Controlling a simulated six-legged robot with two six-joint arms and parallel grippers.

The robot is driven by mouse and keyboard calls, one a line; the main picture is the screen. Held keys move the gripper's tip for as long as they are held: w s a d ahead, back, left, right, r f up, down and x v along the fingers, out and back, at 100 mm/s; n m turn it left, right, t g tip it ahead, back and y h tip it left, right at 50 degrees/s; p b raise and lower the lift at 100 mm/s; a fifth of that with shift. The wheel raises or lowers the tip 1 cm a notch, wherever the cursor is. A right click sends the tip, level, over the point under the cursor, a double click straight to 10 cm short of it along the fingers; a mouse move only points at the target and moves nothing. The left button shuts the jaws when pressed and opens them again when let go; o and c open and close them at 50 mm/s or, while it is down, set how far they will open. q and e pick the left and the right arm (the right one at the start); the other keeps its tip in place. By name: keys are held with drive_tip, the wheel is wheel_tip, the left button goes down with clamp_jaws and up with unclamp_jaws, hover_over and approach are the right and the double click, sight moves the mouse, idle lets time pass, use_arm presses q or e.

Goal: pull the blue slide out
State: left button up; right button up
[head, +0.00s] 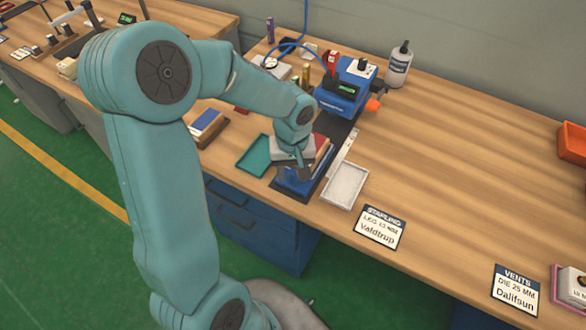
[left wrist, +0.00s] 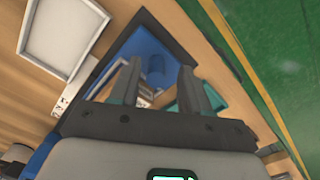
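The blue slide (head: 296,182) lies at the front of a dark mat near the bench's front edge, partly hidden by my left arm. In the left wrist view, a blue surface with a rounded raised part (left wrist: 152,62), seemingly this slide, shows beyond and between the fingers. My left gripper (head: 304,172) is over the slide; its two fingers (left wrist: 161,66) are apart, with nothing clearly held between them. Whether a fingertip touches the slide I cannot tell. My right gripper is in neither view.
A blue machine (head: 342,98) stands behind, with a white bottle (head: 398,64) beside it. A white tray (head: 345,185) is right of the slide and a teal tray (head: 256,155) left. The bench's right middle is clear.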

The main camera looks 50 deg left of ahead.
use_arm(q)
drive_tip(key=shift+w, duration=0.1)
drive_tip(key=shift+r, duration=0.2)
wheel_tip(320, 180, up, 16)
drive_tip(key=p, duration=0.1)
idle(0.8)
